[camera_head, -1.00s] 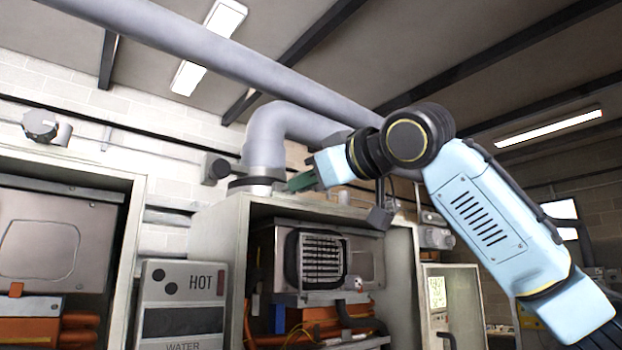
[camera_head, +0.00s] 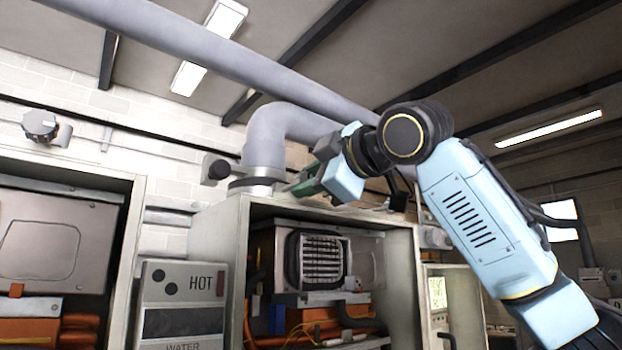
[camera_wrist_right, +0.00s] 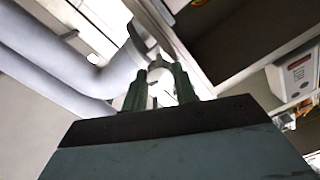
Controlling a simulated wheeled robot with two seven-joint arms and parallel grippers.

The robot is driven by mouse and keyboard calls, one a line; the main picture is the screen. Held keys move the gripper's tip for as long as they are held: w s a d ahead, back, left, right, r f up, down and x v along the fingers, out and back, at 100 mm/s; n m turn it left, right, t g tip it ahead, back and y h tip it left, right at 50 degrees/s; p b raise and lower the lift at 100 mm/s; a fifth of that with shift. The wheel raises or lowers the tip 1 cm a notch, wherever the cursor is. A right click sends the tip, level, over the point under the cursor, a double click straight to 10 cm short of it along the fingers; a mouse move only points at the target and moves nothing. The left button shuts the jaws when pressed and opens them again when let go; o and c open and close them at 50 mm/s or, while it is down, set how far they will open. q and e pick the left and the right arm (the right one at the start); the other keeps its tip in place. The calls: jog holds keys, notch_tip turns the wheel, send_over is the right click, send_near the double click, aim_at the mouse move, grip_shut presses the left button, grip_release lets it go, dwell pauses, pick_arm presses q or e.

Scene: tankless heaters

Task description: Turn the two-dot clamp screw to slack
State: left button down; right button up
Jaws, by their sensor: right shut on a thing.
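A grey flue pipe (camera_head: 268,138) rises from the middle cabinet's top and bends right. My left gripper is not in view.
The open middle cabinet (camera_head: 208,232) lies just below the gripper. A panel (camera_head: 182,300) marked HOT WATER, with two black dots, stands to its left.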

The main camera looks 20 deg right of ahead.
dwell(0.4)
jog(key=o, duration=1)
jog(key=b+v, duration=0.4)
jog(key=v, duration=0.9)
jog(key=shift+s+r, duration=0.1)
jog(key=shift+s, duration=0.15)
